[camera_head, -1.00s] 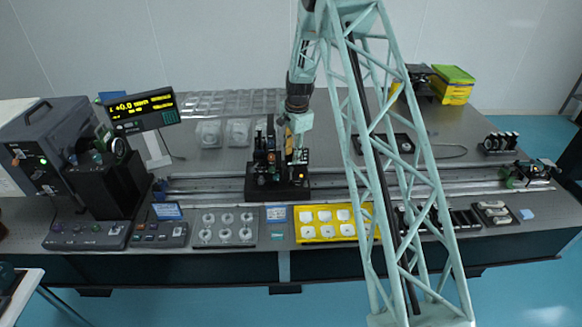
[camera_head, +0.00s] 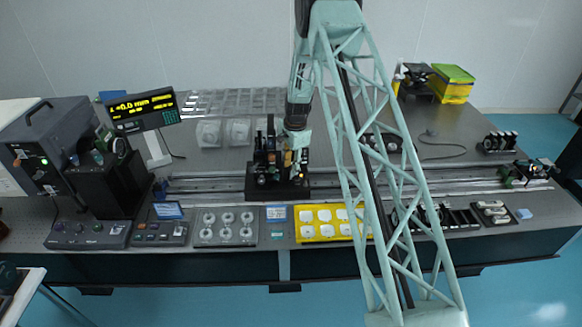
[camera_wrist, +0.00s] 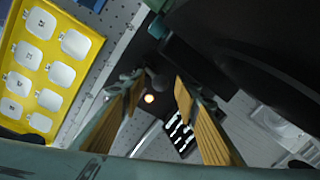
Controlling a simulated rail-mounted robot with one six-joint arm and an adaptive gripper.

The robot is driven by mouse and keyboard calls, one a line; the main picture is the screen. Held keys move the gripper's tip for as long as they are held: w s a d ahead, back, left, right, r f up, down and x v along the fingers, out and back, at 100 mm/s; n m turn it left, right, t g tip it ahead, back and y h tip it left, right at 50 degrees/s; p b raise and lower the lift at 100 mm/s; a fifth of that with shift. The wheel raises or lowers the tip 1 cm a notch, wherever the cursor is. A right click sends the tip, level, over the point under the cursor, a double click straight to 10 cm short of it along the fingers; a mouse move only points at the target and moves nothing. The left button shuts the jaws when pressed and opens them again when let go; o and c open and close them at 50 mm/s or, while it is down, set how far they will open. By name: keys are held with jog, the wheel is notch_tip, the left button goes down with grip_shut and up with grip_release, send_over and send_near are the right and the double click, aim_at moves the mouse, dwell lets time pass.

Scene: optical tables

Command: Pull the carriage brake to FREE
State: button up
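The black carriage (camera_head: 278,190) sits on the long rail near the middle of the table, with several small upright parts on it. My gripper (camera_head: 290,158) is at the carriage's right-hand upper side, pointing down, partly merged with its parts in the head view. In the wrist view my gripper (camera_wrist: 158,84) has its two orange-padded fingers apart. A small dark rounded knob (camera_wrist: 158,81) shows between the fingertips, beside a glowing orange lamp (camera_wrist: 149,98). I cannot tell whether either finger touches the knob. The brake's marking is not readable.
A yellow tray (camera_head: 318,240) and a grey tray (camera_head: 225,242) of round parts lie in front of the rail. A display (camera_head: 142,109) and a grey box instrument (camera_head: 50,150) stand at left. Another rail-mounted unit (camera_head: 525,172) stands at far right.

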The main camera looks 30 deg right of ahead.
jog(key=shift+c, duration=0.5)
jog(key=c, duration=0.7)
jog(key=shift+c, duration=0.2)
